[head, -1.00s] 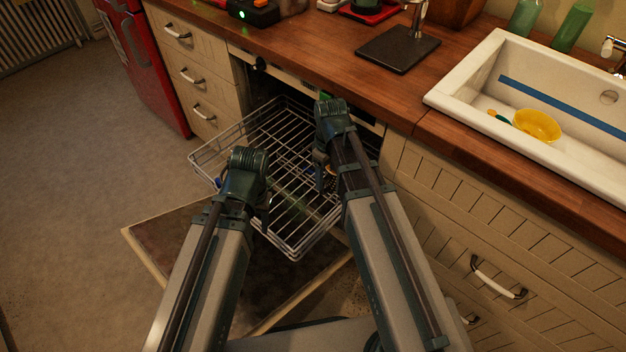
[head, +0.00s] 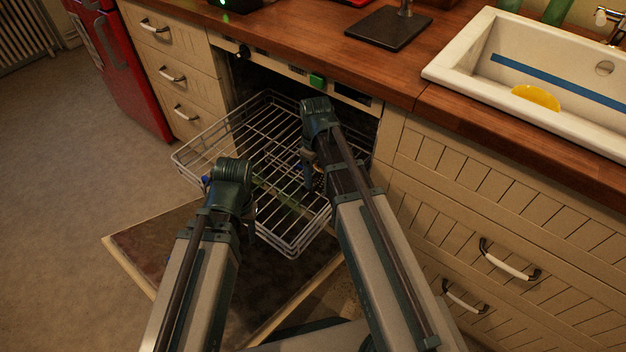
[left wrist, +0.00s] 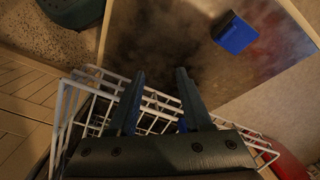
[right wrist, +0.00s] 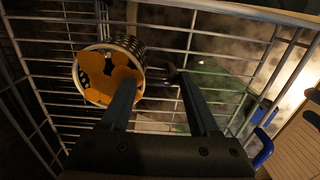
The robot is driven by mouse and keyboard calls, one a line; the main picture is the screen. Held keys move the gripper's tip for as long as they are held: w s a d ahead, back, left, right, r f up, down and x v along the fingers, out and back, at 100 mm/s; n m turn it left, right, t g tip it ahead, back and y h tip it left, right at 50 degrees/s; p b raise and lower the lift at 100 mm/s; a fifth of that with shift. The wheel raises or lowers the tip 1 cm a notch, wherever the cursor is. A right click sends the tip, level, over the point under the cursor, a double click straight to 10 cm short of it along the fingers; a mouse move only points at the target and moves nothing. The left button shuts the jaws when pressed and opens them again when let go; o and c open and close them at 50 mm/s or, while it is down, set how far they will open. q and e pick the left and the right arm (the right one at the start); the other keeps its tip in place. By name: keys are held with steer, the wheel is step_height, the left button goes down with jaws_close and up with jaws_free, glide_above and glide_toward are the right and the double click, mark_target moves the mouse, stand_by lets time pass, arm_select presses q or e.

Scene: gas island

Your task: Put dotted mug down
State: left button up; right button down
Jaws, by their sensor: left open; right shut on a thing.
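The dotted mug (right wrist: 126,48) shows in the right wrist view, lying with its orange-patterned round end towards the camera and its dotted side behind. It is at the left fingertip of my right gripper (right wrist: 155,78), with a dark handle-like part between the fingers. My right gripper (head: 312,170) is shut on it, low over the wire rack (head: 222,138); I cannot tell whether the mug touches the wires. In the head view the arm hides most of the mug. My left gripper (head: 248,215) is open and empty over the rack's left front; it also shows in the left wrist view (left wrist: 158,75).
The rack is pulled out over the lowered dishwasher door (head: 150,245). A blue object (left wrist: 235,32) shows in the left wrist view. A greenish glassy thing (right wrist: 215,82) shows beyond the wires. The wooden counter (head: 310,50) and sink (head: 450,68) lie behind and right.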

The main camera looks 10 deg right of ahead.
steer(key=c, duration=0.6)
jaws_free()
steer(key=shift+f, duration=0.1)
steer(key=o, duration=0.5)
step_height(320, 180, up, 12)
steer(key=p, duration=1.2)
steer(key=s+a+m, duration=0.1)
steer(key=s+a, duration=0.2)
steer(key=s, duration=0.1)
steer(key=s+a+m+h, duration=0.1)
steer(key=s+a, duration=0.2)
steer(key=s, duration=0.2)
steer(key=s+a+m, duration=0.2)
steer(key=s+a, duration=0.2)
steer(key=s, duration=0.1)
steer(key=shift+s+a+r, duration=0.1)
steer(key=shift+r, duration=0.1)
